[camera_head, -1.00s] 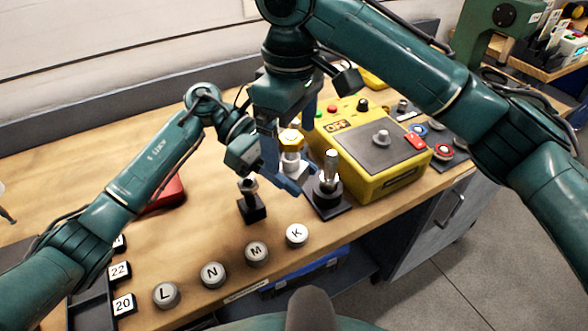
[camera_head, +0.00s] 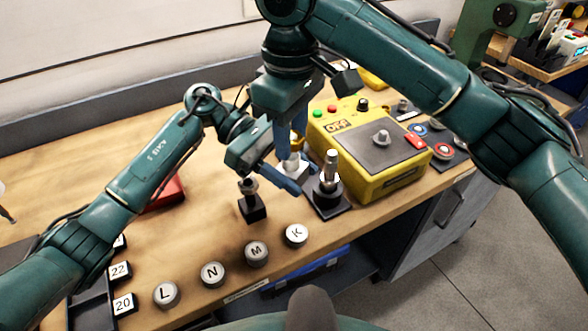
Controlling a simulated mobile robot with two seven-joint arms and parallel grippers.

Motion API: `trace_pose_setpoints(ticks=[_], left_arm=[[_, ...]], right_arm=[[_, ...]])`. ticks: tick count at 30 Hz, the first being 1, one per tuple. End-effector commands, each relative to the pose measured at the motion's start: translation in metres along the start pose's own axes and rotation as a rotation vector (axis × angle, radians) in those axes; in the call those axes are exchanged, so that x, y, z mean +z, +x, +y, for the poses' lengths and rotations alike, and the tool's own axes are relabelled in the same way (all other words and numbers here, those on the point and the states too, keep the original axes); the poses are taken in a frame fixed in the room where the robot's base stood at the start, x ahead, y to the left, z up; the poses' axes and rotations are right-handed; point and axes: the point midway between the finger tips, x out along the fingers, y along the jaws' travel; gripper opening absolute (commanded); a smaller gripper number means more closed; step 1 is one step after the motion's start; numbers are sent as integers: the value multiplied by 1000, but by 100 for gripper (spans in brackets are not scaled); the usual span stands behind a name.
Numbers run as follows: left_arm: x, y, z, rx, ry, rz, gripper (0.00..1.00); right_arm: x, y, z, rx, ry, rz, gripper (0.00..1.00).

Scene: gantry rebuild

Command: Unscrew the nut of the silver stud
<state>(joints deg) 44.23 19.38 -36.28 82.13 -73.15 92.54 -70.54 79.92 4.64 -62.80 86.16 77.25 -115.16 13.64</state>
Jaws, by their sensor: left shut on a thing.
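A pale silver-white stud block (camera_head: 293,169) with a brass-coloured nut (camera_head: 297,143) at its top stands mid-bench, partly hidden by my grippers. My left gripper (camera_head: 293,186) reaches in low from the left, shut at this pale block; its far finger is hidden. My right gripper (camera_head: 288,152) points down from above, its blue fingers overlapping the brass nut in the picture. I cannot tell whether they touch it or how far they are closed. A grey metal stud (camera_head: 330,165) stands upright on a black base just right, and a dark stud (camera_head: 249,187) on a black base stands left.
A yellow control box (camera_head: 385,180) stands close on the right. Round lettered knobs (camera_head: 256,253) line the front edge. A red object (camera_head: 168,194) lies behind my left arm. The bench (camera_head: 120,158) is fairly clear at the back left.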

Motion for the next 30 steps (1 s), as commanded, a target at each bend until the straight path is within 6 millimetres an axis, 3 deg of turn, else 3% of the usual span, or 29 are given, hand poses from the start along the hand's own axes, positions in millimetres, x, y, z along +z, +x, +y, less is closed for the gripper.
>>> trace_pose_setpoints(ticks=[8, 13, 30], left_arm=[[2, 0, 0, 1, 3, -2, 0], [2, 0, 0, 1, 3, -2, 0], [2, 0, 0, 1, 4, -2, 0]], right_arm=[[0, 0, 0, 0, 0, 0, 8], [0, 0, 0, 0, -68, 0, 7], [0, -1, 0, -1, -928, -3, 7]])
